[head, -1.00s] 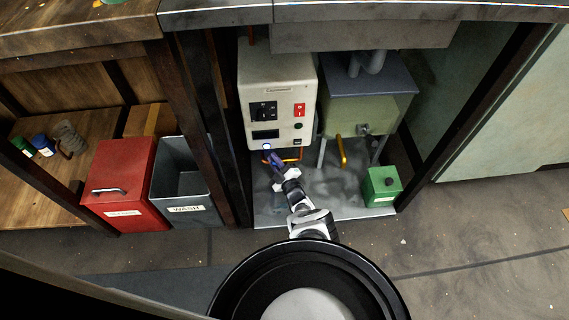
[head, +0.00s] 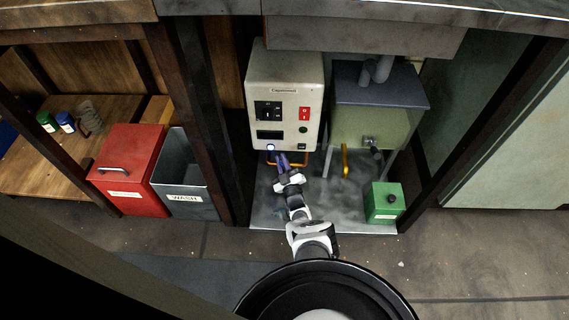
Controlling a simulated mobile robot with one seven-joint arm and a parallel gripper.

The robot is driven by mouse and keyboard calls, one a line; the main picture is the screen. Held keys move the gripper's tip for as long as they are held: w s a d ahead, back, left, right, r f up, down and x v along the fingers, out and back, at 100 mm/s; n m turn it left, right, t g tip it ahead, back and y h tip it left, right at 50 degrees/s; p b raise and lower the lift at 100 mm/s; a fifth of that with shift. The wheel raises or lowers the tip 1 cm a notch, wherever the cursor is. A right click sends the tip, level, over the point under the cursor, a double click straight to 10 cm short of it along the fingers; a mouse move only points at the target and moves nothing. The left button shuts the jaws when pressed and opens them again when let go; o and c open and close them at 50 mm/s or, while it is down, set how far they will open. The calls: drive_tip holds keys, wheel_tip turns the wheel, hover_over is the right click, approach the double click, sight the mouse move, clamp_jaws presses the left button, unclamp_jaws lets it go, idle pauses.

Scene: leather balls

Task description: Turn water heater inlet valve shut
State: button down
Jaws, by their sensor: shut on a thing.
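A cream box (head: 285,85) with a dark dial, a red switch and a lit blue-white button stands under the counter, and I take it for the water heater. An orange bar or pipe (head: 301,160) runs beneath its lower edge. My gripper (head: 279,160), with dark purple-blue fingers, is at this bar below the left half of the box. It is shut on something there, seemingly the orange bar. The fingers hide the gripped part, and it is too small to tell whether it is the inlet valve's handle.
A green tank (head: 365,120) with a yellow pipe or lever (head: 345,160) stands to the right. A green canister (head: 384,203) is on the floor plate. Dark posts flank the bay. A red bin (head: 130,170) and a grey WASH bin (head: 184,175) stand left.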

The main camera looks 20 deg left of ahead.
drive_tip(key=shift+w+d+r+m, duration=0.1)
drive_tip(key=shift+w+d+m, duration=0.05)
drive_tip(key=shift+m, duration=0.15)
idle(0.4)
drive_tip(key=c, duration=1.5)
unclamp_jaws()
